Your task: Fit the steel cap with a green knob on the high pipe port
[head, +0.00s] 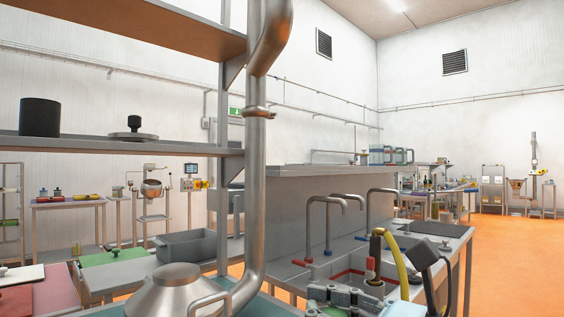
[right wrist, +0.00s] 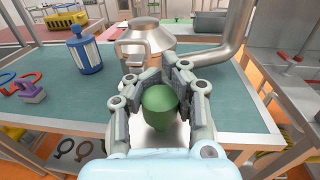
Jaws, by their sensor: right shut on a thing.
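In the right wrist view my right gripper (right wrist: 160,92) is shut on the green knob (right wrist: 160,103). The steel cap below the knob is mostly hidden by the knob and fingers. In the head view the right gripper (head: 350,297) shows at the lower edge, right of the steel vessel, and the cap cannot be made out there. A thick steel pipe (head: 257,170) with a clamp ring rises past the shelf and leaves the head view at the top. It also shows at the vessel in the right wrist view (right wrist: 205,57). No open port is clearly visible. My left gripper is not in view.
A domed steel vessel (head: 178,288) stands on the green-topped bench (right wrist: 80,105). A blue canister (right wrist: 88,52) stands left of it. The shelf (head: 90,144) holds a black cylinder (head: 40,117) and a steel lid with a black knob (head: 133,128). Sinks with taps (head: 325,215) lie behind.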

